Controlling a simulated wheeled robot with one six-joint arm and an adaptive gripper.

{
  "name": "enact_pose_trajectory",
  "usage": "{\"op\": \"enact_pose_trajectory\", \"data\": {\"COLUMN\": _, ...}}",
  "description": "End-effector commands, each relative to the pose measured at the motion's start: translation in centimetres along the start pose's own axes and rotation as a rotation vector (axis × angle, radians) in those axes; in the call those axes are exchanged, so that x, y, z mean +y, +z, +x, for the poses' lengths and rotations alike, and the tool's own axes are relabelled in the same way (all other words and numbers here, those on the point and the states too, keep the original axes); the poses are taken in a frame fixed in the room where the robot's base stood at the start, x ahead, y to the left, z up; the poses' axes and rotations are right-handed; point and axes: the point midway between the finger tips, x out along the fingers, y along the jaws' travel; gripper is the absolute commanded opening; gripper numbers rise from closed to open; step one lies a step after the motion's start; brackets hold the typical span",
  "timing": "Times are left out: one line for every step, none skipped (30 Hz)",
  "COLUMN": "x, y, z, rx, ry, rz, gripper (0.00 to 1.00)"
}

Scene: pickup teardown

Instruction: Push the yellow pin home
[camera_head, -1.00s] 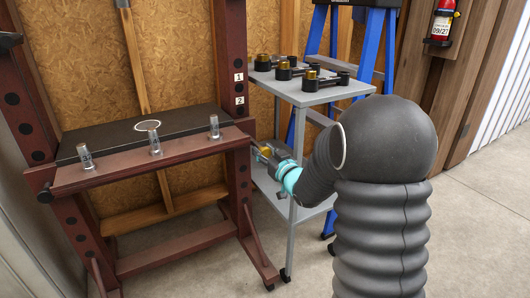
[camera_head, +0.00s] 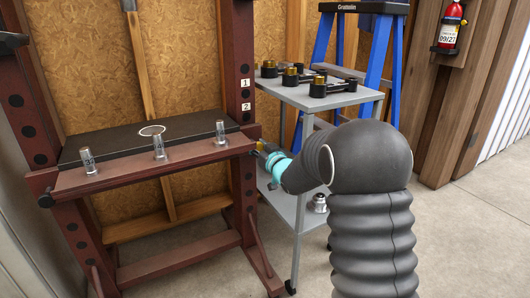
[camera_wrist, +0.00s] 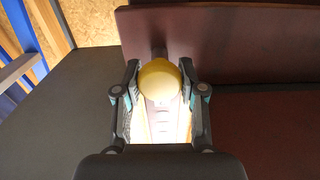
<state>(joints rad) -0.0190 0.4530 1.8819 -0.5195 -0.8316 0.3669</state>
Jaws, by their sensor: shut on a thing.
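The yellow pin (camera_wrist: 159,80) shows its round yellow head between my two fingers in the wrist view. My gripper (camera_wrist: 160,88) is shut on it, one finger on each side. In the head view my gripper (camera_head: 263,151) is at the right upright of the dark red press frame (camera_head: 243,95), near the end of its crossbeam. A small bit of the yellow pin (camera_head: 259,146) shows there. Beyond the head, the wrist view shows a red-brown beam; the pin's far end and how deep it sits are hidden.
A grey cart (camera_head: 340,98) right of the frame carries black parts with yellow ends and a silvery item (camera_head: 319,203) below. A blue ladder (camera_head: 379,50) stands behind. Open floor lies at right.

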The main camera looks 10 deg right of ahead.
Motion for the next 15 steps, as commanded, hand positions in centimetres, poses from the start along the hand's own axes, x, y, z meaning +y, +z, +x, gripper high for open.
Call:
{"op": "enact_pose_trajectory", "data": {"x": 0.07, "y": -0.22, "z": 0.19, "rx": 0.005, "ry": 0.002, "rz": 0.0, "gripper": 0.0}}
{"op": "enact_pose_trajectory", "data": {"x": 0.07, "y": -0.24, "z": 0.2, "rx": 0.005, "ry": 0.001, "rz": 0.0, "gripper": 0.0}}
{"op": "enact_pose_trajectory", "data": {"x": 0.06, "y": -0.26, "z": 0.19, "rx": 0.005, "ry": 0.001, "rz": 0.0, "gripper": 0.0}}
{"op": "enact_pose_trajectory", "data": {"x": 0.06, "y": -0.27, "z": 0.2, "rx": 0.005, "ry": 0.001, "rz": 0.0, "gripper": 0.0}}
{"op": "enact_pose_trajectory", "data": {"x": 0.05, "y": -0.28, "z": 0.2, "rx": 0.005, "ry": 0.001, "rz": 0.0, "gripper": 0.0}}
{"op": "enact_pose_trajectory", "data": {"x": 0.05, "y": -0.29, "z": 0.2, "rx": 0.006, "ry": 0.001, "rz": 0.0, "gripper": 0.0}}
{"op": "enact_pose_trajectory", "data": {"x": 0.05, "y": -0.3, "z": 0.2, "rx": 0.006, "ry": 0.001, "rz": 0.0, "gripper": 0.0}}
{"op": "enact_pose_trajectory", "data": {"x": 0.05, "y": -0.31, "z": 0.2, "rx": 0.006, "ry": 0.001, "rz": 0.0, "gripper": 0.0}}
{"op": "enact_pose_trajectory", "data": {"x": 0.05, "y": -0.31, "z": 0.2, "rx": 0.006, "ry": 0.001, "rz": 0.0, "gripper": 0.5}}
{"op": "enact_pose_trajectory", "data": {"x": 0.05, "y": -0.29, "z": 0.19, "rx": 0.006, "ry": 0.001, "rz": 0.0, "gripper": 0.57}}
{"op": "enact_pose_trajectory", "data": {"x": 0.07, "y": -0.28, "z": 0.18, "rx": 0.006, "ry": 0.001, "rz": 0.0, "gripper": 0.65}}
{"op": "enact_pose_trajectory", "data": {"x": 0.08, "y": -0.26, "z": 0.16, "rx": 0.005, "ry": 0.001, "rz": 0.0, "gripper": 0.65}}
{"op": "enact_pose_trajectory", "data": {"x": 0.09, "y": -0.25, "z": 0.15, "rx": 0.005, "ry": 0.001, "rz": 0.0, "gripper": 0.65}}
{"op": "enact_pose_trajectory", "data": {"x": 0.1, "y": -0.24, "z": 0.14, "rx": 0.005, "ry": 0.001, "rz": 0.0, "gripper": 0.65}}
{"op": "enact_pose_trajectory", "data": {"x": 0.1, "y": -0.23, "z": 0.13, "rx": 0.005, "ry": 0.001, "rz": 0.0, "gripper": 0.65}}
